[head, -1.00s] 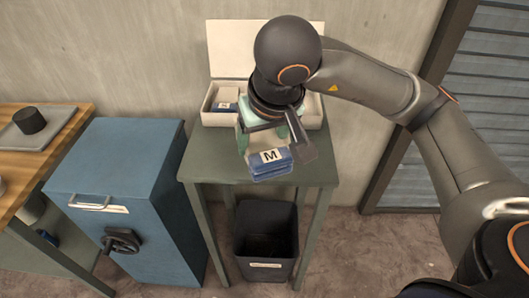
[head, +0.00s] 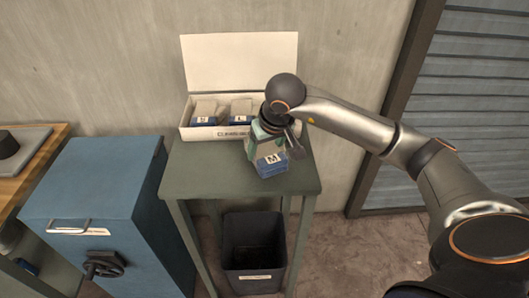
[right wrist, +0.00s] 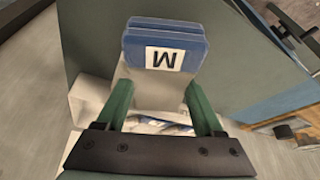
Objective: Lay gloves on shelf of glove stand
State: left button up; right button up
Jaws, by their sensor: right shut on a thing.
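A pair of gloves with blue cuffs and a white "M" label (head: 271,164) is in my right gripper (head: 258,148). In the right wrist view the gloves (right wrist: 165,48) show grey bodies between the two green fingers (right wrist: 158,95), which are shut on them. The gloves are over the green top of the glove stand (head: 215,177), toward its right side. I cannot tell whether they touch it. My left gripper is out of view.
An open white box (head: 187,132) with gloves labelled "S" and "L" stands at the back of the stand. A black bin (head: 252,245) is below. A blue cabinet (head: 95,180) stands left. The top's front left is clear.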

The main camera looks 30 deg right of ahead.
jog(key=shift+f, duration=0.8)
jog(key=shift+f, duration=0.15)
jog(key=o, duration=1.4)
jog(key=shift+s+r, duration=0.1)
jog(key=shift+r, duration=0.45)
jog(key=v, duration=1.1)
jog(key=shift+s+a, duration=0.1)
jog(key=shift+s, duration=0.05)
